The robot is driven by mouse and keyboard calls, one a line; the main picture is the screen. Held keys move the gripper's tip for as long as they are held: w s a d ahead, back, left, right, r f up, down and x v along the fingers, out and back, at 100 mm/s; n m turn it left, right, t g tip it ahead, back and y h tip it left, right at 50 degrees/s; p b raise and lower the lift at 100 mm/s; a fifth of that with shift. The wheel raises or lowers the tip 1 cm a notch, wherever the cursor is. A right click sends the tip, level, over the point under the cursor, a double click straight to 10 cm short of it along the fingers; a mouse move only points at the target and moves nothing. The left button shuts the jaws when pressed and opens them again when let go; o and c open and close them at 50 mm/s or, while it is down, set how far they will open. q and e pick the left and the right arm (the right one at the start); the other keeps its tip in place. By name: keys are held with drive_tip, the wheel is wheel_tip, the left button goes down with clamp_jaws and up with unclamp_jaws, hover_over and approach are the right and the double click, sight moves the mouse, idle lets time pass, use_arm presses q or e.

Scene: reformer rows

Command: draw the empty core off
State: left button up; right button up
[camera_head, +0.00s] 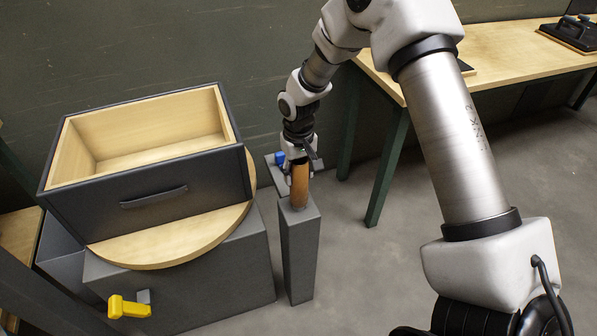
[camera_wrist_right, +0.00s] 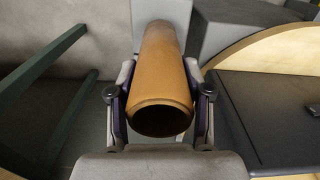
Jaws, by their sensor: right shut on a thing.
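The empty core is a brown tube (camera_head: 299,187) standing upright on top of a narrow grey post (camera_head: 300,250). My right gripper (camera_head: 298,163) comes down from above and is shut on the upper part of the tube. In the right wrist view the core (camera_wrist_right: 163,85) lies between the two fingers, with its dark open end toward the camera. Its far end meets the grey post; whether it is around a peg there is hidden. My left gripper is not in view.
An open wooden drawer box (camera_head: 150,185) with a dark front sits on a round wooden board (camera_head: 190,240) left of the post. A yellow handle (camera_head: 128,308) sticks out below. A blue item (camera_head: 280,158) is behind the gripper. A wooden table (camera_head: 500,50) stands at right; floor between is clear.

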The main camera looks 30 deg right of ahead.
wheel_tip(320, 180, up, 5)
drive_tip(key=p, duration=0.4)
drive_tip(key=shift+r+p, duration=0.2)
drive_tip(key=shift+p, duration=0.2)
